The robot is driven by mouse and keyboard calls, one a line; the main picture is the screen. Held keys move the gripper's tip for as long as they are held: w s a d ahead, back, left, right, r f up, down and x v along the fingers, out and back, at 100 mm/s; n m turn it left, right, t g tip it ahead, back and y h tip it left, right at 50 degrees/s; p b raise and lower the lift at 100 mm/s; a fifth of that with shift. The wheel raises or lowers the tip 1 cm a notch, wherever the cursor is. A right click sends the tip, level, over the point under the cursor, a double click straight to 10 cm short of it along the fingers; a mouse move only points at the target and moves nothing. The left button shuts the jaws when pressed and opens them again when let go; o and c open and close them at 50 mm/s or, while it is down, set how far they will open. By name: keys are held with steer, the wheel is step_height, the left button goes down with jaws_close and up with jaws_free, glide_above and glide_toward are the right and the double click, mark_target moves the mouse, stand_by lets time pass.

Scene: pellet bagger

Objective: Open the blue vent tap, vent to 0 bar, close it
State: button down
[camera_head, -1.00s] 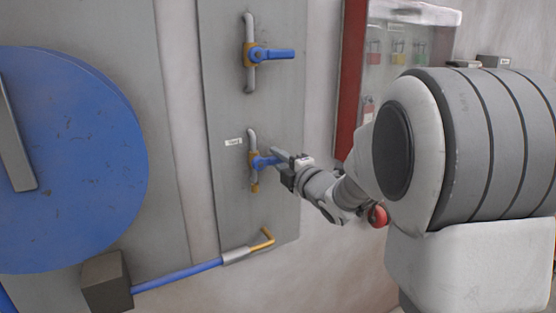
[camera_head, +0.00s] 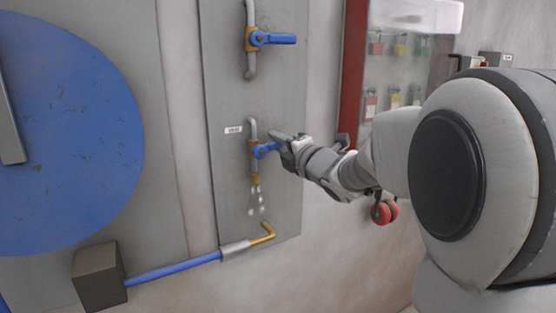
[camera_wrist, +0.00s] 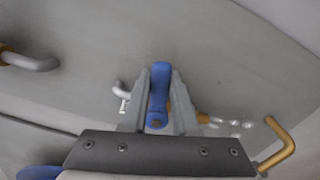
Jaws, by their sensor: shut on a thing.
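The blue vent tap (camera_head: 262,149) is the lower tap on the grey panel, beside a small white label (camera_head: 233,130). White puffs (camera_head: 257,203) come out below its brass outlet. My gripper (camera_head: 279,143) is at the tap's handle. In the wrist view my gripper (camera_wrist: 158,100) has its two fingers on either side of the blue handle (camera_wrist: 158,90), shut on it. The handle points right and slightly upward in the head view. The tap's body is partly hidden behind the fingers in the wrist view. No pressure reading is visible.
A second blue-handled tap (camera_head: 272,39) is above, its handle level. A large blue disc (camera_head: 65,135) is at left. A red-framed padlock cabinet (camera_head: 355,75) stands right, near my arm.

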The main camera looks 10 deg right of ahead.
steer(key=shift+s+a+r+n+b, duration=0.15)
steer(key=shift+r+n+b, duration=0.1)
steer(key=shift+n+b, duration=0.5)
steer(key=shift+w+a+r+n+b, duration=0.1)
steer(key=shift+r+n+b, duration=0.15)
steer(key=shift+n+b, duration=0.45)
steer(key=shift+s+a+r+n+b, duration=0.15)
steer(key=shift+r+n+b, duration=0.1)
steer(key=shift+n+b, duration=0.45)
steer(key=shift+r, duration=0.1)
steer(key=c, duration=0.7)
jaws_free()
steer(key=p+v, duration=0.2)
steer(key=v, duration=1.5)
steer(key=shift+s, duration=0.15)
